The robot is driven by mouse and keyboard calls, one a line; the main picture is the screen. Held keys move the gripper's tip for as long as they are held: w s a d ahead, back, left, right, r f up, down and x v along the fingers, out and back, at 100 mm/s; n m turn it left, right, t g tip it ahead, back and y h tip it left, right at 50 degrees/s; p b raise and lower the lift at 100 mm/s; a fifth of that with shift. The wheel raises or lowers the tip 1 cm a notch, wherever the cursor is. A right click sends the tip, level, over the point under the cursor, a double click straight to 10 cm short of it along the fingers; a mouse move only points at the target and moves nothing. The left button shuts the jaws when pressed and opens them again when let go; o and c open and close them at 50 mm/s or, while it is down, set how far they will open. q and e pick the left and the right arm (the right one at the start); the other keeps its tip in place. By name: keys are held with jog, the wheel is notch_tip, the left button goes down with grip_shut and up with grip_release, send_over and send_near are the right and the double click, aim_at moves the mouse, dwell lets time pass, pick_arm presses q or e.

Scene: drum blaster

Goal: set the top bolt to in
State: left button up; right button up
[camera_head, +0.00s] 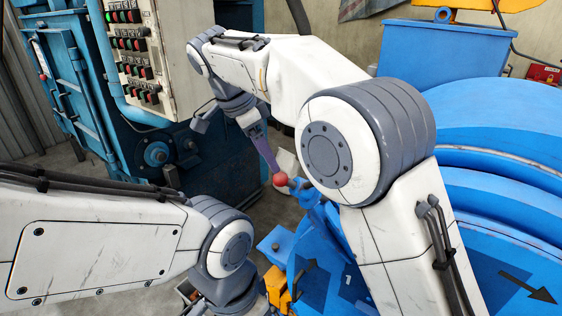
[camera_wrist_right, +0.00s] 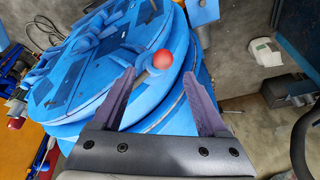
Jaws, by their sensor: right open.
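A red ball knob (camera_head: 280,179) shows on the blue drum blaster near its upper left edge; it appears to be the handle of the top bolt. In the right wrist view the knob (camera_wrist_right: 163,59) lies just beyond the fingertips, roughly between them. My right gripper (camera_head: 273,168) has purple fingers close above the knob. The fingers (camera_wrist_right: 160,74) are spread apart with nothing held between them. Whether a finger touches the knob I cannot tell. The rest of the bolt is mostly hidden in the head view. My left arm's gripper lies below the picture.
The blue drum door (camera_head: 480,210) fills the right side, partly behind my right arm. A control panel (camera_head: 130,50) with several buttons stands at the upper left on a blue cabinet. A second red knob (camera_wrist_right: 15,122) shows at the left in the wrist view.

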aim_at(278, 174)
jog(key=shift+m, duration=0.3)
jog(key=x, duration=0.3)
jog(key=p+x, duration=0.1)
jog(key=x, duration=0.2)
jog(key=p+x, duration=0.1)
jog(key=x, duration=0.3)
jog(key=shift+w+d+r, duration=0.1)
jog(key=shift+w+r, duration=0.05)
jog(key=shift+w, duration=0.2)
grip_shut()
jog(key=shift+r, duration=0.1)
dwell(0.6)
